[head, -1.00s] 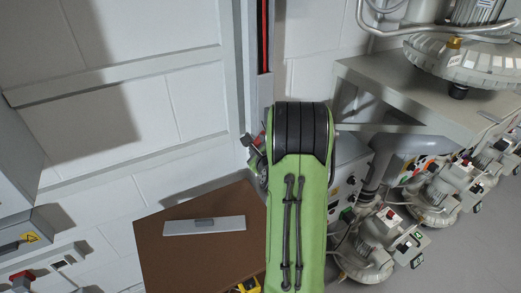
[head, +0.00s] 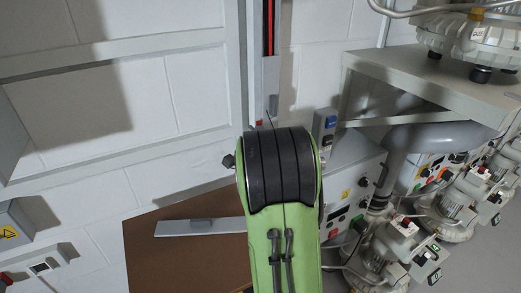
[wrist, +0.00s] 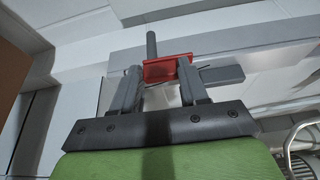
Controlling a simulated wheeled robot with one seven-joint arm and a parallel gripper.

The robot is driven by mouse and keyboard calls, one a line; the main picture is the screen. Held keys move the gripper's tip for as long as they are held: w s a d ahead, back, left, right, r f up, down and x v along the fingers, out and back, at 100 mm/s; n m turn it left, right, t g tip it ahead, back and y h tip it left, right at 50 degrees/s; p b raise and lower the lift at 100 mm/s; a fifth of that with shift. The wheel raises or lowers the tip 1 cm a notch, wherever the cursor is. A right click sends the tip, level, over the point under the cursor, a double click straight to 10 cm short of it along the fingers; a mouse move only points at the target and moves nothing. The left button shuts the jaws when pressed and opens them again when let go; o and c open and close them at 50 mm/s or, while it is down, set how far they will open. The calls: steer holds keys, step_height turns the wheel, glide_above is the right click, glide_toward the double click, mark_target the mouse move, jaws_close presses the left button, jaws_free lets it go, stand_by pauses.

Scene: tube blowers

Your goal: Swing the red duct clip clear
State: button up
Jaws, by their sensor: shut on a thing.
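The red duct clip (wrist: 168,68) shows in the wrist view between the fingertips of my gripper (wrist: 158,74). My gripper is shut on it. A dark upright peg (wrist: 151,44) rises at the clip's left end, and a dark grey block (wrist: 222,75) lies just right of it. In the head view a grey wall duct (head: 269,85) runs down with red and black cables in its open upper part. A small red spot shows at the duct's lower end, too small to identify surely. My green arm hides the gripper in the head view.
A brown board (head: 165,260) with a grey bar (head: 200,227) on it is at lower left. A control box (head: 355,175) and a small blue-buttoned switch box (head: 325,128) stand close right of my arm. A grey bench (head: 400,70) carries a blower (head: 470,38). Several blowers stand below.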

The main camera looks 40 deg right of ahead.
steer(key=shift+f+n+b, duration=0.1)
steer(key=shift+n+b, duration=0.2)
steer(key=o, duration=1.1)
steer(key=shift+c, duration=0.2)
